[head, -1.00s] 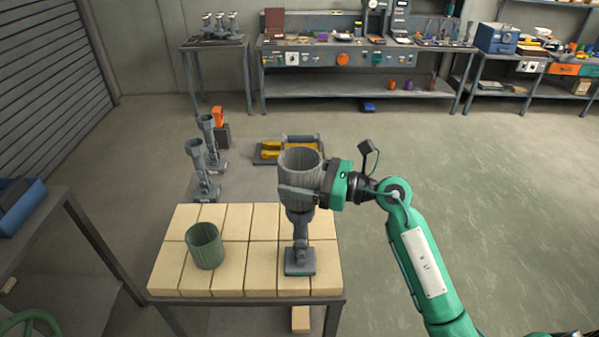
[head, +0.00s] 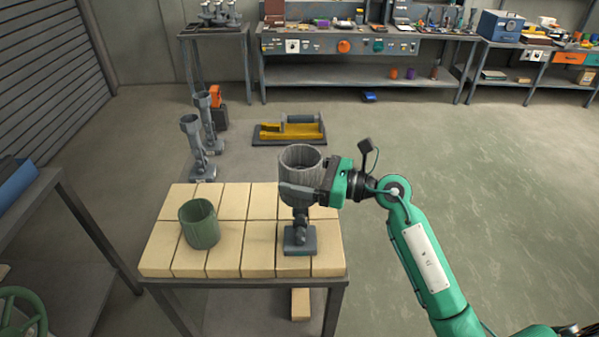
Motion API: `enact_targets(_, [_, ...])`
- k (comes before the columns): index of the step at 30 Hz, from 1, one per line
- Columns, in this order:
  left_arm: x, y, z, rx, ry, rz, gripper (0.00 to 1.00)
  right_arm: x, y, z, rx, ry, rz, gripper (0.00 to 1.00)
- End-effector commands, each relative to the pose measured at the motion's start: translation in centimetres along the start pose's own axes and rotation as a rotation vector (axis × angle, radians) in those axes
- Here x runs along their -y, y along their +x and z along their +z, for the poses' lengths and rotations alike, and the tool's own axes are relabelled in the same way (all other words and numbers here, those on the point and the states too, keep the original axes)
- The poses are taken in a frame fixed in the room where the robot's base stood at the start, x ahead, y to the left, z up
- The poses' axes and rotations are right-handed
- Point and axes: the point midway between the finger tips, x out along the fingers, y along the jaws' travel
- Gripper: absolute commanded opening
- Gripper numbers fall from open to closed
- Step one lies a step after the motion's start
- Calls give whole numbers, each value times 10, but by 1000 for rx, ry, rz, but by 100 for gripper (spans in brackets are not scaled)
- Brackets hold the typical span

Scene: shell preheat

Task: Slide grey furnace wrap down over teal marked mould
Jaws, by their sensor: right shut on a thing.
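A grey furnace wrap (head: 300,163), an open cylinder, is held upright by my right gripper (head: 310,194), which is shut on its right side. The wrap is around the upper part of a grey mould (head: 299,238). The mould's foot and lower stem show below the wrap, standing on the pale brick top. The rest of the mould is hidden by the wrap, and I see no teal mark on what shows. My left gripper is not in view.
A green open cylinder (head: 199,226) stands on the brick-topped table (head: 160,248) left of the mould. Two grey moulds (head: 196,142) stand on the floor behind the table. A workbench (head: 370,72) runs along the back wall. The floor to the right is clear.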

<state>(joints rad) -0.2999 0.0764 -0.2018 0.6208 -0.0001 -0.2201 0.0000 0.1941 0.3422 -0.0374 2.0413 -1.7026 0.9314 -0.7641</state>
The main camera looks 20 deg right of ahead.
Motion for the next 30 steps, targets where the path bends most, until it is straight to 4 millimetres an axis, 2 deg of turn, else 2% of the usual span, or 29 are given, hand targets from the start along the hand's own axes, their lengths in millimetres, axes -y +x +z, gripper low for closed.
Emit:
enact_targets(1, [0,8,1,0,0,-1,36,0,0,-8,-1,0,0,55])
enact_targets(30, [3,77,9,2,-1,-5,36,0,0,-86,0,1,0,55])
